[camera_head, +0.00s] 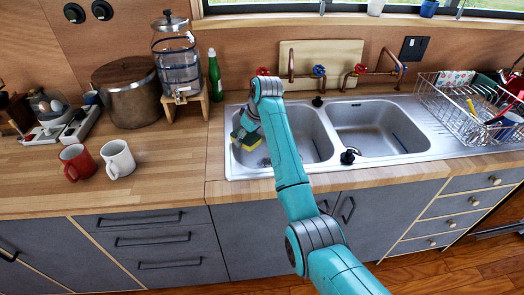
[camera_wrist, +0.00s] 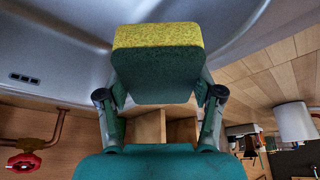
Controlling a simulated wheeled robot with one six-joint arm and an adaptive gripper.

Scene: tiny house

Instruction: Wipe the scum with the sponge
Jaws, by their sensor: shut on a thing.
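A yellow and green sponge (camera_head: 252,142) is held by my gripper (camera_head: 243,133) over the left basin of the steel sink (camera_head: 306,128). In the wrist view my gripper (camera_wrist: 158,88) has a finger on each side of the sponge (camera_wrist: 155,62), with the yellow layer along its far edge. The basin wall (camera_wrist: 60,45) shows behind it. I cannot tell whether the sponge touches the basin. I cannot make out any scum; my arm and the sponge hide part of the left basin.
Copper taps (camera_head: 360,69) with red and blue handles stand behind the sink. A dish rack (camera_head: 468,105) is on the right. A red mug (camera_head: 76,162), a white mug (camera_head: 117,158), a pot (camera_head: 129,92), a water dispenser (camera_head: 178,62) and a green bottle (camera_head: 215,76) stand left.

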